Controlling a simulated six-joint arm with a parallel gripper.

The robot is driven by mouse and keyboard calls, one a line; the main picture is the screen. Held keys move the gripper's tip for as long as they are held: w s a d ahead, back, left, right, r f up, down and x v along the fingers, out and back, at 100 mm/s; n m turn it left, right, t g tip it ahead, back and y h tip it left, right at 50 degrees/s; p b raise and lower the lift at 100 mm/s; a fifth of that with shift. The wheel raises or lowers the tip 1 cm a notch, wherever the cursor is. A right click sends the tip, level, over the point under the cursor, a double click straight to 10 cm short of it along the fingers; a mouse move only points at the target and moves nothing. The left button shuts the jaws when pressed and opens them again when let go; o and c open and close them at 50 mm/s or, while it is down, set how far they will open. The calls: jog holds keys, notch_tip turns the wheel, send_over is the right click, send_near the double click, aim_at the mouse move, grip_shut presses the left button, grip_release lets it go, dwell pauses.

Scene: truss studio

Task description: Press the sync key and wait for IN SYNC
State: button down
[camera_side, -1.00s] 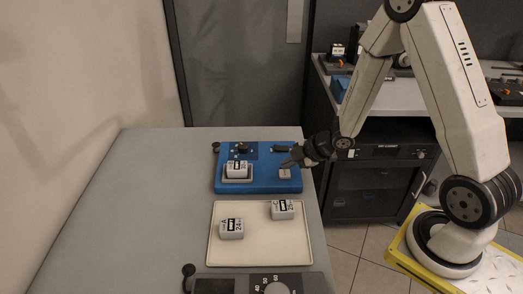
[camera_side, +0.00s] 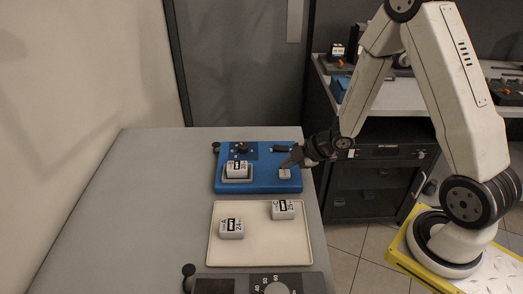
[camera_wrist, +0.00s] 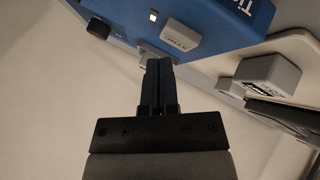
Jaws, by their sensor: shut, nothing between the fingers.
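The blue sync device (camera_side: 259,181) stands on the grey table's far half. Its small pale key (camera_side: 285,174) is near its right end. In the wrist view this key (camera_wrist: 181,36) reads SYNC. My gripper (camera_side: 286,163) is shut and empty, with its tips close to the key in the side view. In the wrist view the shut fingers (camera_wrist: 159,64) point toward the device, just below and left of the key. They look apart from it, though contact is hard to judge. A small white light (camera_wrist: 152,15) shows on the device. I cannot read IN SYNC in either view.
A white block (camera_side: 236,168) sits in the device's cradle. A cream tray (camera_side: 262,254) in front holds two more white blocks (camera_side: 231,229) (camera_side: 283,209). A dark unit with a dial (camera_side: 277,288) is at the near edge. The table's left side is clear.

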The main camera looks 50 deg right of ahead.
aim_at(288, 173)
jog(key=shift+f, duration=0.85)
dwell(1.5)
jog(key=shift+r, duration=0.85)
jog(key=shift+r, duration=0.15)
jog(key=shift+r, duration=2.35)
